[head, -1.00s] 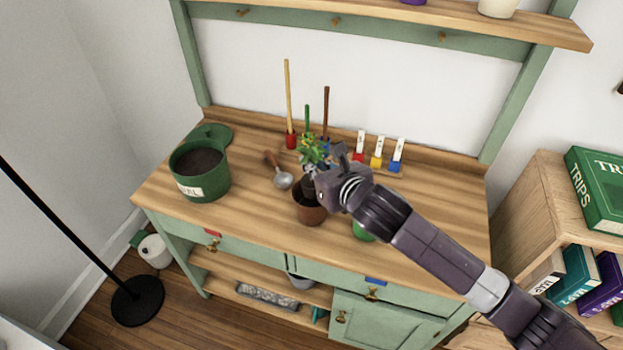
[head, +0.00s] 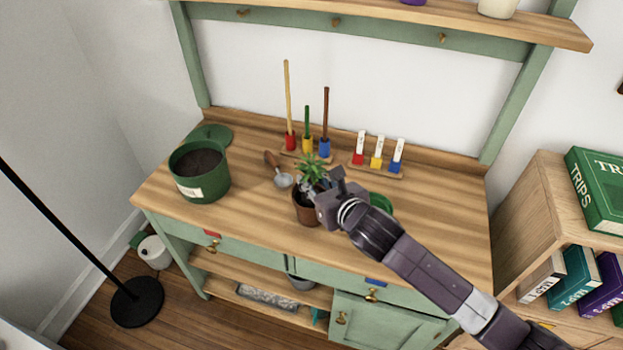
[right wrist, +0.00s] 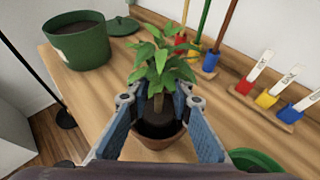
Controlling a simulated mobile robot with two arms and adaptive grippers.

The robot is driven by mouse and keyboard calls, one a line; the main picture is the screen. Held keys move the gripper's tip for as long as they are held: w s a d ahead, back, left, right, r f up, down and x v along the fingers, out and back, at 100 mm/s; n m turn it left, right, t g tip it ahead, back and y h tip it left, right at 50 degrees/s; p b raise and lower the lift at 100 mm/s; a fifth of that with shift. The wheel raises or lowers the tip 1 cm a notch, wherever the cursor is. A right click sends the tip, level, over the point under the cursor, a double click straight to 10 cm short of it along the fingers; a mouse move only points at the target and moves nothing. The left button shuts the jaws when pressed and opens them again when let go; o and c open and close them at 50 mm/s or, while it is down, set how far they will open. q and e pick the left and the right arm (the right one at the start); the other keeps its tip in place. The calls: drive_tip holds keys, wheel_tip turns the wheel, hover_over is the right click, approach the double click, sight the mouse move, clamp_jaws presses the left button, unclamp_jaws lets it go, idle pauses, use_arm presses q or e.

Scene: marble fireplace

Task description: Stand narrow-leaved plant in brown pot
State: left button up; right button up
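The narrow-leaved plant (head: 312,170) stands about upright at the brown pot (head: 308,214), its dark root ball low in the pot's mouth. In the right wrist view the plant (right wrist: 160,62) shows green pointed leaves above a dark root ball, with the brown pot (right wrist: 155,142) right below and around it. My right gripper (head: 322,196) is at the pot's right side. In its wrist view the two blue-padded fingers (right wrist: 158,104) lie on either side of the root ball and look closed on it. How deep the root ball sits is partly hidden. My left gripper is not in view.
A large green pot of soil (head: 200,190) stands at the left of the bench, a trowel (head: 281,178) beside it. Coloured tool holders and a rack of labels (head: 377,168) stand behind. A green pot (head: 381,202) is partly hidden behind my right arm. The right bench top is clear.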

drive_tip(key=shift+r, duration=0.15)
drive_tip(key=v, duration=1.2)
drive_tip(key=shift+r, duration=0.1)
idle(0.3)
